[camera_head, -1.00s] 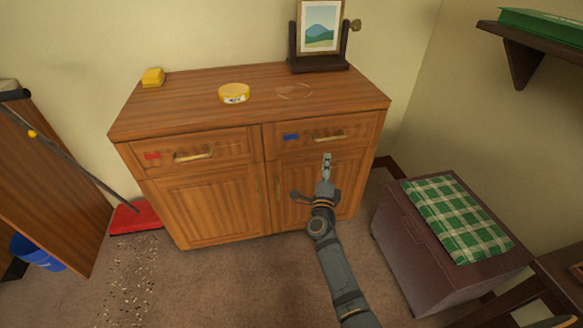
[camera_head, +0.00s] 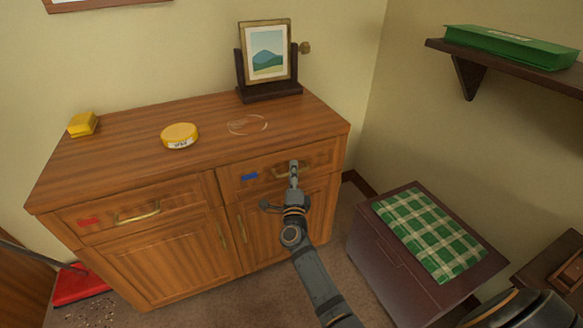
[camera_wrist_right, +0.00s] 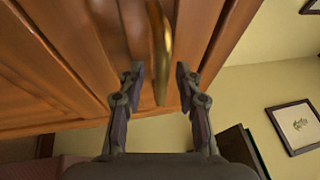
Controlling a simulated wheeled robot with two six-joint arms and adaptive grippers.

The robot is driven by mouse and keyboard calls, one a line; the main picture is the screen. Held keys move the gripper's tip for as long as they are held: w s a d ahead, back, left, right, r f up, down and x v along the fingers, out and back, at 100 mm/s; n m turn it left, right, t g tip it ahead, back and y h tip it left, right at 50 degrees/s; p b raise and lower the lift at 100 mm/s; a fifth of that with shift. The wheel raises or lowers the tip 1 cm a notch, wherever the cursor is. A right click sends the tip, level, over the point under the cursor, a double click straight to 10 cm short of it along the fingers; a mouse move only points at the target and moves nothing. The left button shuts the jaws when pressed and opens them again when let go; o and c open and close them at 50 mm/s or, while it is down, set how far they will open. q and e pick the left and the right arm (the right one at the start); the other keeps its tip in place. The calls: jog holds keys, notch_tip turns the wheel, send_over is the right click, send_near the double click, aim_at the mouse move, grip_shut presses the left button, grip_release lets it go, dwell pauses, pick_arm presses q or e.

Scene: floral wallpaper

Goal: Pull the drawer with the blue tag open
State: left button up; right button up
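The drawer with the blue tag (camera_head: 250,177) is the right one of two at the top of the wooden cabinet; it looks shut. Its brass handle (camera_head: 281,173) also shows in the right wrist view (camera_wrist_right: 160,60). My right gripper (camera_head: 293,168) is at the right part of this handle. In the right wrist view its two fingers (camera_wrist_right: 159,82) are apart, with the handle bar's end between them and a gap on both sides. The fingers partly hide the handle in the head view. My left gripper is not in view.
The left drawer has a red tag (camera_head: 88,222) and its own handle (camera_head: 138,213). A yellow tin (camera_head: 179,135), a yellow sponge (camera_head: 82,124) and a framed picture (camera_head: 268,52) stand on top.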

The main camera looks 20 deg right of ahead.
jog(key=shift+s, duration=0.1)
grip_shut()
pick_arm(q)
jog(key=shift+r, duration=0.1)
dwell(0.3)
